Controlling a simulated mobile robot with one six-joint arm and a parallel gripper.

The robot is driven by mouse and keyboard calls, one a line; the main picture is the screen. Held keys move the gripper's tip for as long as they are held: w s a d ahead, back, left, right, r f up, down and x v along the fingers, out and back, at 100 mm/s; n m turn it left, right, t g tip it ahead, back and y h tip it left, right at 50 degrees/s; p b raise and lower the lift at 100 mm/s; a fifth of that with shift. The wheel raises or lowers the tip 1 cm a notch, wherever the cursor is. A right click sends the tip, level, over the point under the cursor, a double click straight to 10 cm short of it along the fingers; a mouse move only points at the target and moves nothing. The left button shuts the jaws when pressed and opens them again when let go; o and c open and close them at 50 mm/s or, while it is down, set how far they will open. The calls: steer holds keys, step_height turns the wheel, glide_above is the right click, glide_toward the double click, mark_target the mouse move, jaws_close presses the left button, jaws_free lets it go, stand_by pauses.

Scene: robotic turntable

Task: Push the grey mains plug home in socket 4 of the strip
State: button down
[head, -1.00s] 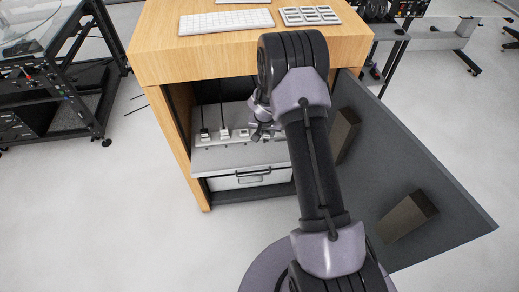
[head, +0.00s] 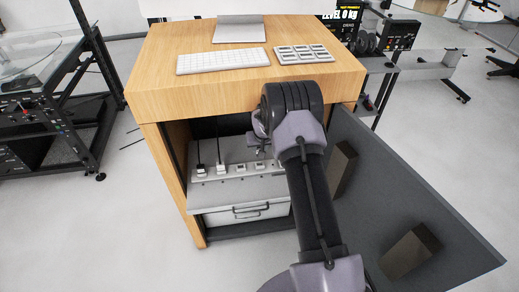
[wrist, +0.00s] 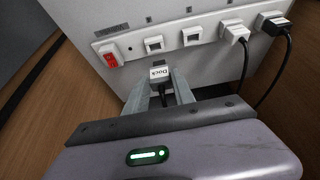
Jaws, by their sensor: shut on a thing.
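The strip (wrist: 174,42) lies along the cabinet's inside shelf and shows in the head view (head: 228,176). Two empty sockets face me in the wrist view: one (wrist: 153,45) beside the red switch, another (wrist: 192,36) to its right. Their numbers are unreadable. My gripper (wrist: 160,88) is shut on the grey plug (wrist: 160,73), which has a pale label reading "Dock" and a dark cable below. The plug appears just short of the socket beside the switch, with a small gap in the picture. In the head view my gripper (head: 262,150) is partly hidden by my arm.
The red switch (wrist: 110,54) is at the strip's end. The wooden cabinet top (head: 160,75) overhangs the shelf. The open grey door (head: 385,180) stands right of my arm. A drawer (head: 245,212) is below.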

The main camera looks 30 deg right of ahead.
steer(key=b, duration=0.2)
glide_above(260, 170)
steer(key=f, duration=0.4)
steer(key=shift+w+d+f, duration=0.25)
steer(key=shift+w+d, duration=0.05)
steer(key=shift+d, duration=0.1)
steer(key=shift+s+a+f, duration=0.15)
steer(key=shift+s+f, duration=0.05)
steer(key=shift+f, duration=0.3)
steer(key=shift+a, duration=0.15)
steer(key=shift+b, duration=0.7)
steer(key=shift+f+b, duration=1.25)
steer(key=shift+f, duration=0.15)
